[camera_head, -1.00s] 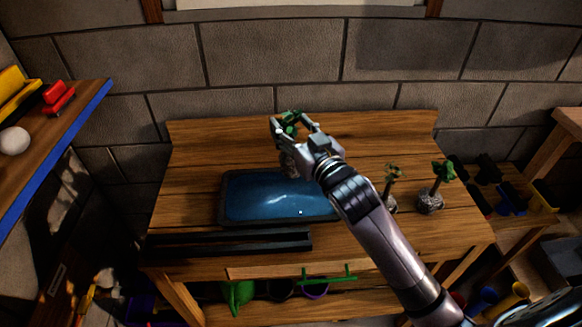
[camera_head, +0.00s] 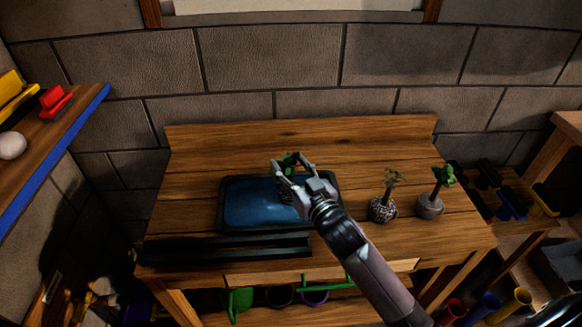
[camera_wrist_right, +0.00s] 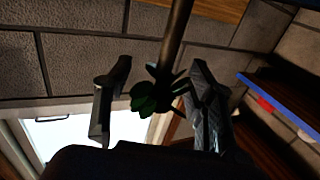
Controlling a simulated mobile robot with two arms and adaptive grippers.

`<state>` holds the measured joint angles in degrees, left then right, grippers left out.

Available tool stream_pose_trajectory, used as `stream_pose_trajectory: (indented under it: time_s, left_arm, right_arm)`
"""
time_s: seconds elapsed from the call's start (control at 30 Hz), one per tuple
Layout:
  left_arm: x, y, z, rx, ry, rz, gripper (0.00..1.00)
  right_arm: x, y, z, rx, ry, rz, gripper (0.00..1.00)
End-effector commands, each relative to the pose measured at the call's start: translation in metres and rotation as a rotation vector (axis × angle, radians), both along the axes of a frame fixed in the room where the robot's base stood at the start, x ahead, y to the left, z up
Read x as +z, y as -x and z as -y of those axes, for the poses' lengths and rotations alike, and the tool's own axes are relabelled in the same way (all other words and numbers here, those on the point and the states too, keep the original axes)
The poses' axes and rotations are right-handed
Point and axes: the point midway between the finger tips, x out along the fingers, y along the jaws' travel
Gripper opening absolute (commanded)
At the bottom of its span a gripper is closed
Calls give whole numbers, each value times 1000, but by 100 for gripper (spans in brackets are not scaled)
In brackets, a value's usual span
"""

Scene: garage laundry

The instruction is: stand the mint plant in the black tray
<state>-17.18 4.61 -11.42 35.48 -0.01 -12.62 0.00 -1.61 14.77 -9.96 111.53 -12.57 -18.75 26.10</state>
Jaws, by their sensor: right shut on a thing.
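My right gripper (camera_head: 290,172) is shut on a small green-leaved plant (camera_head: 291,157), which I take to be the mint plant. The leaves show between the fingers, and its base is hidden behind the gripper. In the right wrist view the leaves (camera_wrist_right: 146,98) and a brown stem (camera_wrist_right: 176,35) show between the two fingers (camera_wrist_right: 155,105). The black tray (camera_head: 224,205), with a bluish sheen inside, lies on the wooden bench. The gripper is over the tray's right part. I cannot tell whether the plant touches the tray floor. My left gripper is not in view.
Two other potted plants stand on the wooden bench (camera_head: 210,150) right of the tray, one thin-leaved (camera_head: 384,208) and one with fuller leaves (camera_head: 431,206). A black bar-like object (camera_head: 225,248) lies along the front edge. The bench behind the tray is clear.

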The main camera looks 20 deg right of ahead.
Motion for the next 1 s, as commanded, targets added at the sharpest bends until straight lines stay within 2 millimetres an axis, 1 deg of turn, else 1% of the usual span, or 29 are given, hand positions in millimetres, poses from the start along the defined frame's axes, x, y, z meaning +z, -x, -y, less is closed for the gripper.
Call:
stream_pose_trajectory:
  time_s: [0.07,0.1,0.4,0.67,0.77,0.87,1.0]
  left_arm:
    - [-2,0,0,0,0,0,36]
    - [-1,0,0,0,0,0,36]
    - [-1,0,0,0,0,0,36]
    - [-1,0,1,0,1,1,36]
    - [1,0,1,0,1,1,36]
    - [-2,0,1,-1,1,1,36]
    - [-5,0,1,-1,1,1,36]
  right_arm:
    - [-2,0,0,0,-1,2,0]
    - [-3,0,0,0,-1,0,52]
    - [-2,0,0,0,0,-1,71]
    - [-2,0,0,0,0,0,71]
    - [1,1,0,1,0,0,71]
    - [-1,12,1,0,-1,-2,71]
    - [-2,39,4,1,-2,-3,71]
